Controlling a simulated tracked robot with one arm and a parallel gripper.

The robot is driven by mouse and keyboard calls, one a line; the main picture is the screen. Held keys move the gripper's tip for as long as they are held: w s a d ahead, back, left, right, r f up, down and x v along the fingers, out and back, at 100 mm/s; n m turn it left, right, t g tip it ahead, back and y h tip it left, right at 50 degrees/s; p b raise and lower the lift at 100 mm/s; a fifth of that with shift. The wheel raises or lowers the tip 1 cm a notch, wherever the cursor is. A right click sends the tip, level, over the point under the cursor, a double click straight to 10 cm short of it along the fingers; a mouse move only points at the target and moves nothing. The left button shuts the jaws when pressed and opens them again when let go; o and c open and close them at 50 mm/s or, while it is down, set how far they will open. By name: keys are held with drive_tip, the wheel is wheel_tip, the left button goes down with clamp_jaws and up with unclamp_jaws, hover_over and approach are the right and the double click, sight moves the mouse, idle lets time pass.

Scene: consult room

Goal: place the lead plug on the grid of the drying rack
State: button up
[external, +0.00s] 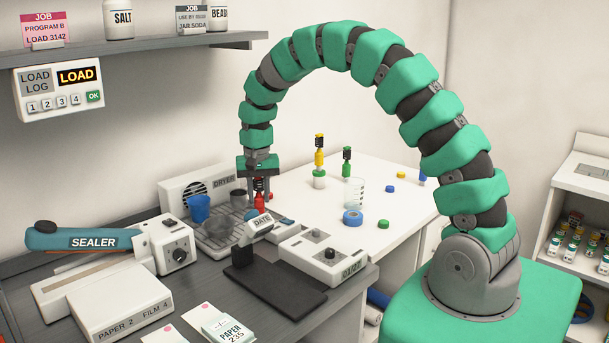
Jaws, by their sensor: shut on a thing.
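My gripper (260,193) points straight down and is shut on a red plug with a dark coiled top (260,203), which looks like the lead plug. The plug is upright between the fingers. The drying rack (213,240) is a grey grid just below and to the left of the gripper in the picture. The plug's lower end is close to the rack's right side; I cannot tell whether it touches anything.
A blue cup (199,208) and a dark cup (238,198) stand around the rack, before the DRYER box (190,190). Yellow (319,157) and green (346,168) plugs stand behind right.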

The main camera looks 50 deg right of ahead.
drive_tip(key=o, duration=1)
drive_tip(key=shift+c, duration=0.2)
wheel_tip(320, 180, up, 12)
drive_tip(key=shift+r+b, duration=0.1)
drive_tip(key=shift+b, duration=0.85)
